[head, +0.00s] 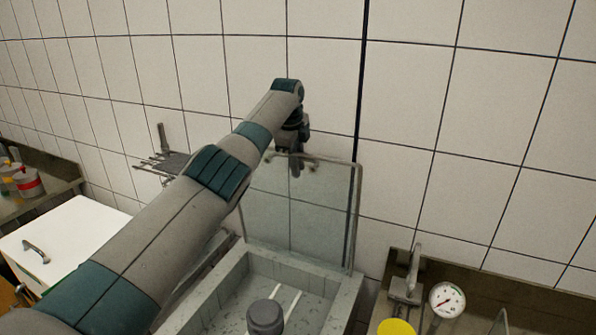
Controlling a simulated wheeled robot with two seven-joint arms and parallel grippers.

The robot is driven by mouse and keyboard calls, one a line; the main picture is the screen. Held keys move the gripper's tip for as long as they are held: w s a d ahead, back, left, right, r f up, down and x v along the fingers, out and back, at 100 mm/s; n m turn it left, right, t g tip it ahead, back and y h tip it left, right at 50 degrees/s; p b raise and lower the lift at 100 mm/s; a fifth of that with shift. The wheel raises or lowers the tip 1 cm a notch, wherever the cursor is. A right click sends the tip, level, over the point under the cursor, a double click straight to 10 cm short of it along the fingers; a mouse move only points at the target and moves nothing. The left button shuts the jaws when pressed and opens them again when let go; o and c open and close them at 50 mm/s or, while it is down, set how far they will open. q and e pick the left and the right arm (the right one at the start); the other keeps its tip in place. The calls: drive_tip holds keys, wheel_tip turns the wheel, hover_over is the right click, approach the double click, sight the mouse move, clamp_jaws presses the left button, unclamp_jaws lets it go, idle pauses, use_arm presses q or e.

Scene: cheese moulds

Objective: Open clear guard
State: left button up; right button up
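The clear guard (320,217) is a transparent panel standing nearly upright at the back of a grey basin (343,300), in front of the tiled wall. A small handle or fitting shows along its top edge. My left arm reaches in from the lower left across the picture. My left gripper (296,170) points down at the guard's top edge, near that fitting. Its fingers look close together, but I cannot tell whether they hold the edge. The arm hides the guard's left part. My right gripper is not in view.
A grey knob-like part (265,317) stands in the basin beside pale bars. At the right are a dial gauge (447,300), a yellow round thing (396,328) and a metal clamp (406,287). A white box (75,235) stands left. A wall rack (165,162) hangs behind my arm.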

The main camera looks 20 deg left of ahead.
use_arm(q)
drive_tip(key=b+v, duration=0.5)
drive_tip(key=v, duration=1.1)
drive_tip(key=shift+s, duration=0.15)
drive_tip(key=shift+c, duration=0.6)
